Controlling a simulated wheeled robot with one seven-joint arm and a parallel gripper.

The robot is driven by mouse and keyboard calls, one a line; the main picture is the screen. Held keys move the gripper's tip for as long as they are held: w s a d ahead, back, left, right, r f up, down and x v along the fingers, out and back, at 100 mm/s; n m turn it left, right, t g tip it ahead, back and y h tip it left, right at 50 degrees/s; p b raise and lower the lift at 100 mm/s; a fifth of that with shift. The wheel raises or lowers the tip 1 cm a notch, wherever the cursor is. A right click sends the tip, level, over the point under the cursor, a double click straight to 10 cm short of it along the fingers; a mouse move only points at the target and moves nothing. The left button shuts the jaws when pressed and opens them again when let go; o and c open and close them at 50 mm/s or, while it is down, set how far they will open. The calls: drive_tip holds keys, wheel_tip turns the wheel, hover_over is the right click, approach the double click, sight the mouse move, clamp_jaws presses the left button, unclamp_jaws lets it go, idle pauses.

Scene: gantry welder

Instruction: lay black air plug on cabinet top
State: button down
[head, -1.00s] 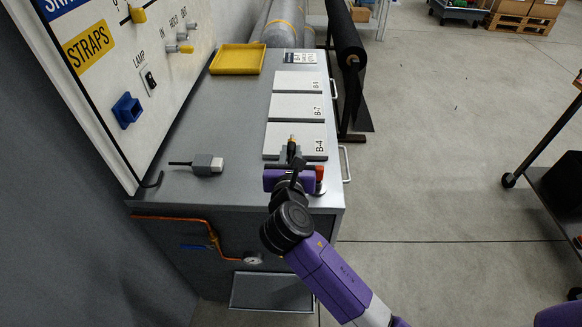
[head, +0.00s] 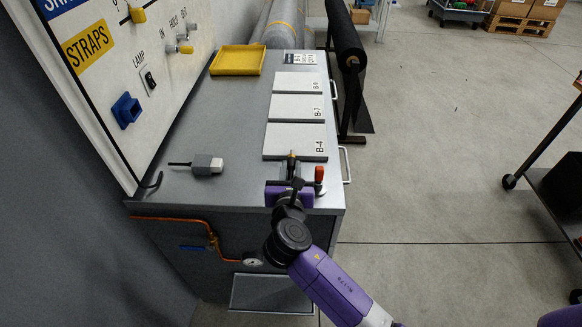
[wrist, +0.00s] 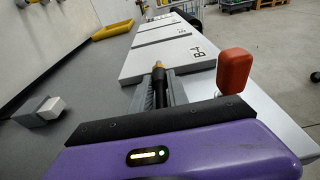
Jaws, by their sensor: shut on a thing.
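The black air plug (wrist: 159,78) is a dark, slim piece with a brass tip, held between the fingers of my gripper (wrist: 160,92). It points away from my wrist toward the B-4 plate. In the head view only the plug's brass-coloured tip (head: 291,157) shows clearly, beyond my gripper (head: 291,170). The rest is hidden by the fingers. My gripper is at the near end of the grey cabinet top (head: 232,130). I cannot tell whether the plug touches the surface.
A red knob (head: 319,174) stands close right of my gripper. Pale plates (head: 295,142) lie ahead. A grey connector (head: 207,165) lies at left, and a yellow tray (head: 237,60) at the far end. The middle-left of the top is clear.

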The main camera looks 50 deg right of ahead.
drive_tip(key=shift+f, duration=0.25)
drive_tip(key=c, duration=1.3)
unclamp_jaws()
drive_tip(key=shift+r, duration=0.55)
drive_tip(key=b+v, duration=0.1)
drive_tip(key=v, duration=1.1)
